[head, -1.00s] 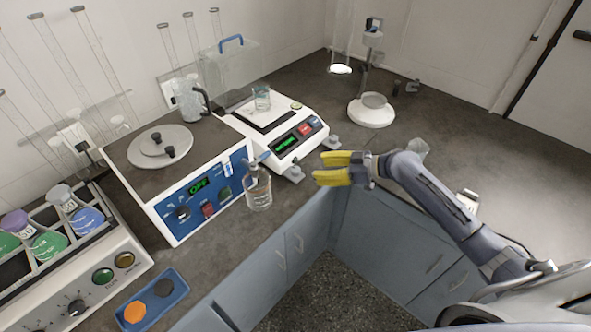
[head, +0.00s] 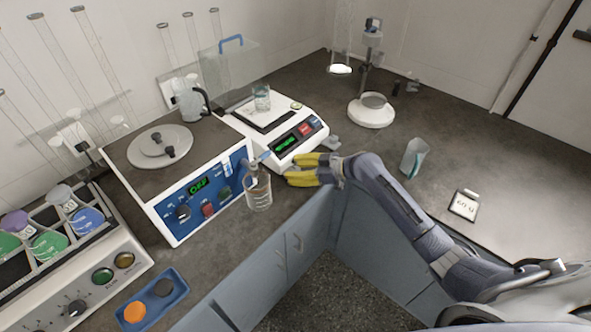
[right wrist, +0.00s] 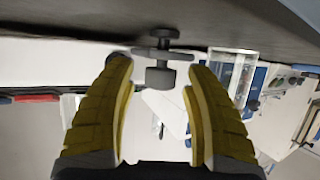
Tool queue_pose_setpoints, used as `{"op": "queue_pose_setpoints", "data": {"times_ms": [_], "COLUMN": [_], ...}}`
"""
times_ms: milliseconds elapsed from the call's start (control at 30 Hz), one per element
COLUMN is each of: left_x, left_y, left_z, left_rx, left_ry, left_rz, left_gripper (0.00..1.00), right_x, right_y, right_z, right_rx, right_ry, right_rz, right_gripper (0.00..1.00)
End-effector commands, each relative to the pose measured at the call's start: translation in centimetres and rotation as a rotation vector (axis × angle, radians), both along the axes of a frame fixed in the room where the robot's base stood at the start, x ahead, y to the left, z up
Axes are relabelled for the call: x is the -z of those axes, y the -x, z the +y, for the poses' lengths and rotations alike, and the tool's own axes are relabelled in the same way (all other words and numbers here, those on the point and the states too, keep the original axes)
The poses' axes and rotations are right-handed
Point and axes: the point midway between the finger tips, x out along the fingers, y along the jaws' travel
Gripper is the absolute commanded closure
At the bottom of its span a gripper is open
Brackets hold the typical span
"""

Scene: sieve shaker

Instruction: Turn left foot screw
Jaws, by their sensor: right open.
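The white balance (head: 276,125) stands on the dark bench with a green-lit display. Its right foot screw (head: 333,143) shows as a grey knob at the front right corner. My right gripper (head: 292,169), with yellow fingers, is at the front left corner and hides the left foot screw there in the head view. In the right wrist view a dark grey foot screw (right wrist: 160,76) with a knob and a flat disc lies between the open fingertips (right wrist: 159,70), with gaps on both sides. My left gripper is not in view.
The bench's front edge runs under the arm.

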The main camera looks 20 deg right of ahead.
Motion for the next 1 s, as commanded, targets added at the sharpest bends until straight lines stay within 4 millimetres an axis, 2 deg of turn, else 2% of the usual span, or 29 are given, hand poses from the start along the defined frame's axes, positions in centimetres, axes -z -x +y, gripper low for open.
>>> {"op": "queue_pose_setpoints", "data": {"times_ms": [133,600,1000], "left_x": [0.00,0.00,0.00], "left_y": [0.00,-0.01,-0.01], "left_z": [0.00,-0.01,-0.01], "left_rx": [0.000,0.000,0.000], "left_ry": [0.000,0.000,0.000], "left_rz": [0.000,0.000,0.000], "left_gripper": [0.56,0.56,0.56], "right_x": [-0.02,-0.02,-0.03], "right_y": [0.00,0.00,0.05], "right_z": [-0.02,-0.04,0.00], "right_rx": [0.000,0.000,0.033], "right_ry": [0.000,0.000,0.001], "right_rz": [0.000,0.000,-0.001], "right_gripper": [0.46,1.00,1.00]}}
